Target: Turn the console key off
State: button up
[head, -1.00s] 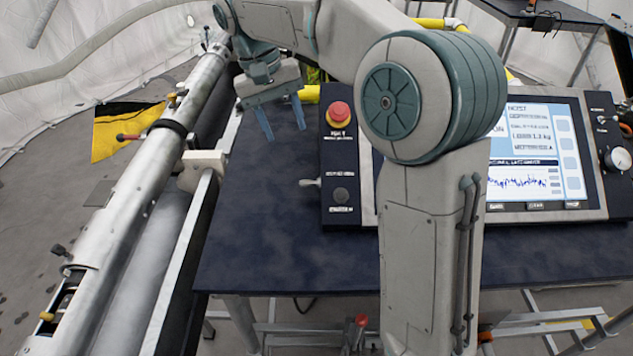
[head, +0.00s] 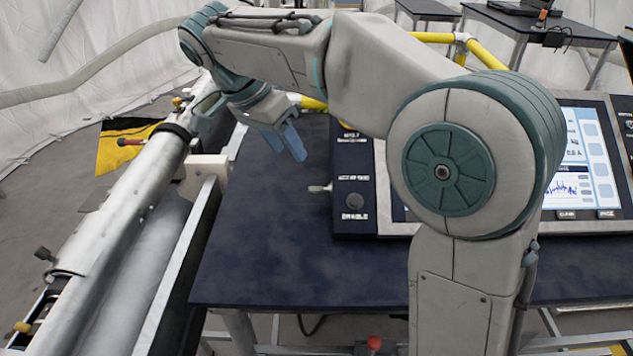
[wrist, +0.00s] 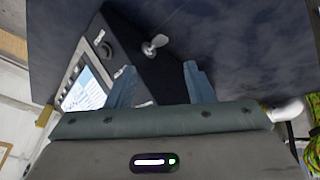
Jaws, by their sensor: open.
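The console key (head: 320,188) is a small silver key sticking out of the left side of the dark console (head: 353,205). In the wrist view the key (wrist: 155,44) shows beyond my fingers, above the gap between them. My gripper (head: 291,143) has blue fingers, is open and empty, and hangs above the table to the upper left of the key, apart from it. In the wrist view my gripper's fingers (wrist: 160,82) stand spread, with the console (wrist: 125,55) behind the left one. My arm hides much of the console in the head view.
The dark table (head: 270,255) is clear left of the console. A long metal tube (head: 130,215) runs along the table's left side. Yellow pipes (head: 485,50) and more tables (head: 530,25) stand behind. A yellow and black flag (head: 125,143) is at the far left.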

aim_at(315, 188)
jog(key=b+x, duration=0.1)
jog(key=x, duration=0.9)
jog(key=shift+d+f, duration=0.15)
jog(key=shift+f, duration=0.05)
jog(key=c, duration=1)
jog(key=shift+d, duration=0.2)
jog(key=shift+a, duration=0.1)
